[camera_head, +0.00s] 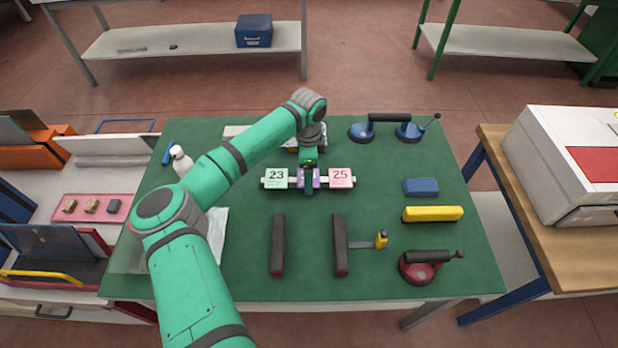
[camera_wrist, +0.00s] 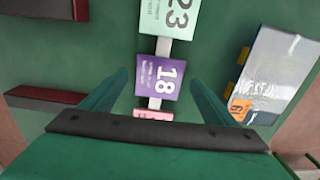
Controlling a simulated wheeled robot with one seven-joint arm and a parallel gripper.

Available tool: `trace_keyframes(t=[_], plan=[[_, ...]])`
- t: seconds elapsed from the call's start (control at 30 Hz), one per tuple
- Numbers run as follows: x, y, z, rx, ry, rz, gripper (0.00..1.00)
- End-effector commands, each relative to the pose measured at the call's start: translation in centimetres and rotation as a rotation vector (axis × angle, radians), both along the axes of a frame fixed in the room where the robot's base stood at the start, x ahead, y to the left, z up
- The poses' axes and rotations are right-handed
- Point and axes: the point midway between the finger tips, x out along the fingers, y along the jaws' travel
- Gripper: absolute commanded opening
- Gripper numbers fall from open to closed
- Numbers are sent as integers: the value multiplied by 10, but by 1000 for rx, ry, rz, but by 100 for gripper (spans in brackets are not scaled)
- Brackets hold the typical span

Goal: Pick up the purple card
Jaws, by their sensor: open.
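The purple card (camera_head: 317,181), marked 18 in the wrist view (camera_wrist: 160,76), sits on a pale strip in the middle of the green table, between a mint card marked 23 (camera_head: 275,178) and a pink card marked 25 (camera_head: 340,177). My gripper (camera_head: 308,181) is over the purple card and hides part of it in the head view. In the wrist view my gripper is open, with one finger on each side of the purple card and green surface showing between each finger and the card. I cannot tell the height of the fingertips above the table.
Two dark bars (camera_head: 278,245) (camera_head: 340,245) lie nearer the front. A blue block (camera_head: 421,187), a yellow block (camera_head: 432,214) and a red suction cup (camera_head: 418,270) are on the right. A double suction lifter (camera_head: 390,117) is at the back. A white bottle (camera_head: 181,161) stands on the left.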

Motion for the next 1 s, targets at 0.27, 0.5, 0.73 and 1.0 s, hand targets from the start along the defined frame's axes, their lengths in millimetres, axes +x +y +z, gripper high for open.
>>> trace_keyframes(t=[0.27,0.5,0.73,1.0], plan=[[0,-2,0,0,0,-3,80],[-1,-3,-3,0,2,-4,80],[0,-2,-5,0,1,-3,80],[0,-2,-5,1,1,-2,68]])
